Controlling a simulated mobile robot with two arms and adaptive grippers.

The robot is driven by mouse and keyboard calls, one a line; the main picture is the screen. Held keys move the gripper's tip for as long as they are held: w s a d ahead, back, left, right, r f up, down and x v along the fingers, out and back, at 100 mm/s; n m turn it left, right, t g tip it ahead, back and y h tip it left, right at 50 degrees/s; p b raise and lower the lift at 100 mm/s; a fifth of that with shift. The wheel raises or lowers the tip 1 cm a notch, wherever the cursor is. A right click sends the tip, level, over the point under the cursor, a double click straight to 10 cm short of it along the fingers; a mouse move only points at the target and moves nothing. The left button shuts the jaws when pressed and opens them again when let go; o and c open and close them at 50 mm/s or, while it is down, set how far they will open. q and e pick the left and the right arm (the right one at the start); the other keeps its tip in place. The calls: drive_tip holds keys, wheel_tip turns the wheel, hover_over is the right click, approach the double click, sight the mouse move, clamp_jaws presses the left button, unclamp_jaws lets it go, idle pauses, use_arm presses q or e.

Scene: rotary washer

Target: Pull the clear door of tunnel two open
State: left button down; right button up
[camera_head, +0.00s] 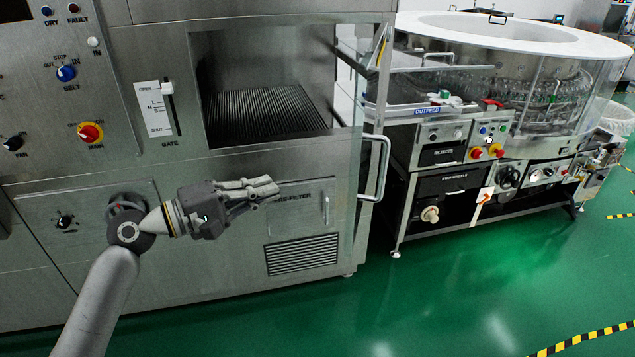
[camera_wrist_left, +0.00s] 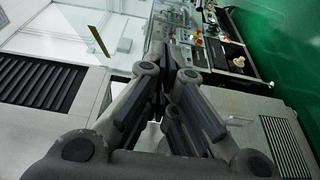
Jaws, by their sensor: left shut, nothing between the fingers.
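The clear door (camera_head: 353,105) is a see-through panel at the right of the tunnel opening, with a pale bar handle (camera_head: 384,168) on its right edge. It seems to stand out at an angle, with the opening uncovered; how far it is swung I cannot tell. In the left wrist view the clear panel (camera_wrist_left: 70,30) with a yellow strip is at upper left. My left gripper (camera_head: 272,187) is shut and empty in front of the steel front, below the opening and left of the handle, apart from it. It also shows in the left wrist view (camera_wrist_left: 174,50). My right gripper is not in view.
A ribbed belt (camera_head: 262,112) lies inside the opening. A control panel with knobs (camera_head: 90,132) is at left, a vent grille (camera_head: 303,254) below my gripper. A rotary washer (camera_head: 500,100) stands at right. Green floor (camera_head: 440,310) is clear in front.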

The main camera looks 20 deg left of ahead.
use_arm(q)
drive_tip(key=s+d+p+x, duration=0.1)
drive_tip(key=p+x, duration=0.4)
drive_tip(key=x, duration=0.7)
drive_tip(key=shift+s+d, duration=0.2)
drive_tip(key=shift+d, duration=0.6)
drive_tip(key=shift+f, duration=0.1)
